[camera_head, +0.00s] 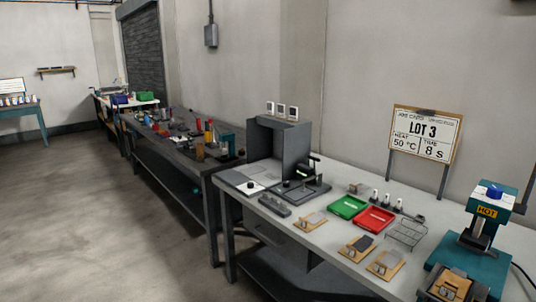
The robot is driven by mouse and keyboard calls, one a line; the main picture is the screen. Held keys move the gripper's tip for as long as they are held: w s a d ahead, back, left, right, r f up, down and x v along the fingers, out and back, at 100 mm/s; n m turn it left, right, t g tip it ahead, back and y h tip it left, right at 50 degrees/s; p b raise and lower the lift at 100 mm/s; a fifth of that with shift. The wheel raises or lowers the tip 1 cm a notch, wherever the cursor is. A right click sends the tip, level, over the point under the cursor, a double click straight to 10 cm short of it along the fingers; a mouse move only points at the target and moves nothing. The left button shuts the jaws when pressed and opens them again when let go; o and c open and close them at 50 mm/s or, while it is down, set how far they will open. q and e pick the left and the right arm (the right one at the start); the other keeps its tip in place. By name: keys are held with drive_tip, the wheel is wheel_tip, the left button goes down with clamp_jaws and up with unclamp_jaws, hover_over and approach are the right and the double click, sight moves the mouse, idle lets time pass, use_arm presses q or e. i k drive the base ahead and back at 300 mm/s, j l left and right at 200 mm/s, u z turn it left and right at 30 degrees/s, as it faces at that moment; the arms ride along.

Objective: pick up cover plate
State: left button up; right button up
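Several small wooden boards with flat grey plates lie on the light workbench (333,248). One board with a light grey plate (311,221) lies at the left front. One with a dark grey plate (362,242) lies further right, and one with a mid-grey plate (389,259) lies at the front edge. I cannot tell which of these, if any, is the cover plate. Neither of my grippers is in view.
A green tray (348,207), a red tray (374,219) and a wire rack (407,233) stand behind the boards. A teal hot press (482,245) stands at right, a grey booth (282,143) at left. A LOT 3 sign (424,134) rises behind.

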sight(454, 280)
drive_tip(key=z, duration=1.3)
drive_tip(key=i+l+u, duration=0.8)
